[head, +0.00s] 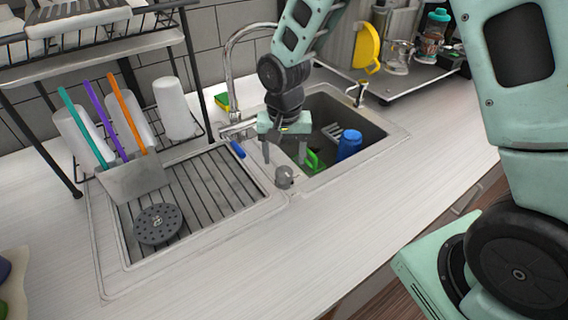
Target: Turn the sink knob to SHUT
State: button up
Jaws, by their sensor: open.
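A small grey round knob (284,178) stands on the sink's front rim, between the drainboard and the basin. My gripper (284,158) points down just behind and above the knob in the picture. Its two fingers are apart, with nothing seen between them. Contact with the knob cannot be told. Any mark on the knob for SHUT is too small to read.
The basin (372,132) holds a blue cup (348,145) and a green item (314,160). A tall chrome faucet (230,75) rises behind. A dish rack (95,42) stands left over the ribbed drainboard (215,185). The front counter (250,270) is clear.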

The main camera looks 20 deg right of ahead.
aim_at(284, 171)
jog(key=shift+f+p, duration=0.35)
jog(key=shift+f, duration=2)
jog(key=c, duration=1)
